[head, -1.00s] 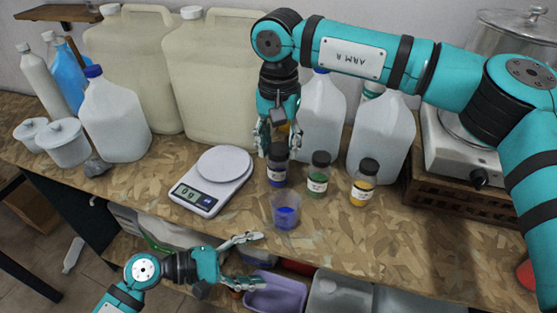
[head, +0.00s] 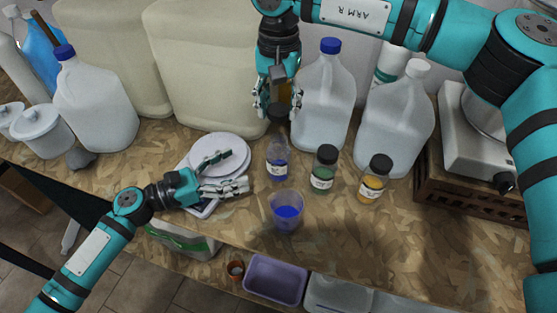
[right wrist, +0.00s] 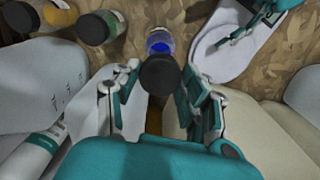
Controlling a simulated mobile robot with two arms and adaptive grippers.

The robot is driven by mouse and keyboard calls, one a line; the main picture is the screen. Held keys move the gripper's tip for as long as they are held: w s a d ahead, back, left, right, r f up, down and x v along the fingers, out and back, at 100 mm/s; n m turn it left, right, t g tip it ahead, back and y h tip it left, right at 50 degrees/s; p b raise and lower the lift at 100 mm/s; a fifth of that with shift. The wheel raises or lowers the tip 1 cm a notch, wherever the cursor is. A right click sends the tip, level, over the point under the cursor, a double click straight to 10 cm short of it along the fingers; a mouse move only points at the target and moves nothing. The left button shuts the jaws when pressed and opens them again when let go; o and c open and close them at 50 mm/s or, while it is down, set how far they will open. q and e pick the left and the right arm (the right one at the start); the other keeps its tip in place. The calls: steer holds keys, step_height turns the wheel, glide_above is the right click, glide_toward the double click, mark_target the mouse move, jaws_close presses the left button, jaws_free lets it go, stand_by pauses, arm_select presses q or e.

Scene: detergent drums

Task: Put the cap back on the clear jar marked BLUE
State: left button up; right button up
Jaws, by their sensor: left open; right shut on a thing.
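The clear jar marked BLUE (head: 278,160) stands upright on the table with blue contents and its top uncovered; its label is too small to read. It also shows in the right wrist view (right wrist: 159,42). My right gripper (head: 278,108) is shut on the black cap (right wrist: 160,75), which it holds above the jar, apart from it in the head view. My left gripper (head: 238,170) is open and empty, over the scale's front part and left of the jar.
A clear cup with blue contents (head: 286,212) stands in front of the jar. Capped green (head: 323,170) and yellow (head: 375,180) jars stand to the right. The white scale (head: 222,150) is at left; large jugs (head: 325,100) stand behind. The front right table is clear.

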mark_target(268, 155)
arm_select(q)
steer(key=x, duration=1.2)
jaws_close()
stand_by(0.3)
